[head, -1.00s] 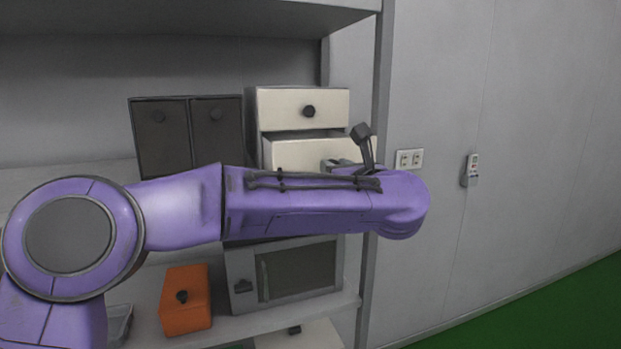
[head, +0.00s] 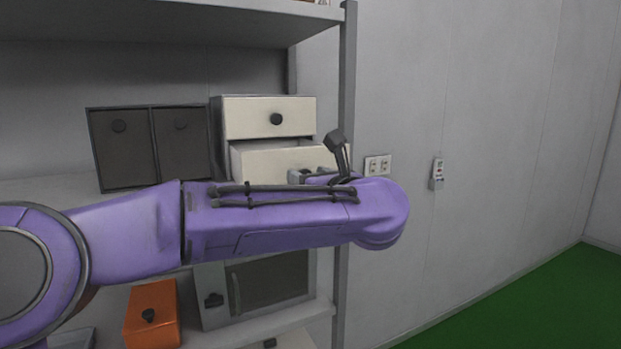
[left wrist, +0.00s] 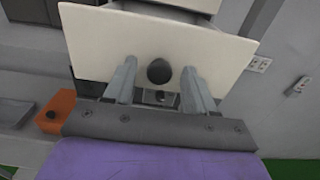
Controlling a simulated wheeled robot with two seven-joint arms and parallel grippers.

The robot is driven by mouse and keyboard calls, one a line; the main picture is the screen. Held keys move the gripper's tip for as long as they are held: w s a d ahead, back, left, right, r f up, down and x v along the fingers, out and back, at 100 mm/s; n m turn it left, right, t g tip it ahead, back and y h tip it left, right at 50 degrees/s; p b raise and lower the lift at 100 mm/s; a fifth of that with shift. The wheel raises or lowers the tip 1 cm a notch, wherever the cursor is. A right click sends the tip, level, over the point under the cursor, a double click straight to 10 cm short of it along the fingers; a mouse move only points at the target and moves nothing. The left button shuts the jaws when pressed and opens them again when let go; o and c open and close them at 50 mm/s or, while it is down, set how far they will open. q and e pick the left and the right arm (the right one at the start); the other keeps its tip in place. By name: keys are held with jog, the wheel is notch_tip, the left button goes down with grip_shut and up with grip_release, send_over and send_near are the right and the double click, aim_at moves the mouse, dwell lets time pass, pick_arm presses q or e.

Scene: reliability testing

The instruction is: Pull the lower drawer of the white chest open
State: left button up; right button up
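The white chest (head: 217,130) stands on the shelf in the head view. Its upper drawer (head: 250,115) is shut. The lower drawer (head: 262,163) stands partly open, its front out past the upper one. In the left wrist view its white front (left wrist: 100,45) fills the upper middle, with a dark round knob (left wrist: 159,71). My left gripper (left wrist: 158,88) is open, one finger on each side of the knob, with gaps visible between. In the head view my purple forearm and wrist hide most of the left gripper (head: 306,176) and the knob. My right gripper is not in view.
A dark two-door cabinet (head: 150,148) stands left of the chest. A microwave-like box (head: 215,285) and an orange box (head: 153,310) are on the shelf below. A grey shelf post (head: 347,90) is close right of the chest. Green floor lies clear at right.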

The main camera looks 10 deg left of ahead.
pick_arm(q)
jog(key=b+v, duration=0.4)
jog(key=v, duration=0.6)
jog(key=shift+s+b, duration=0.2)
jog(key=shift+b, duration=0.1)
jog(key=shift+d, duration=0.15)
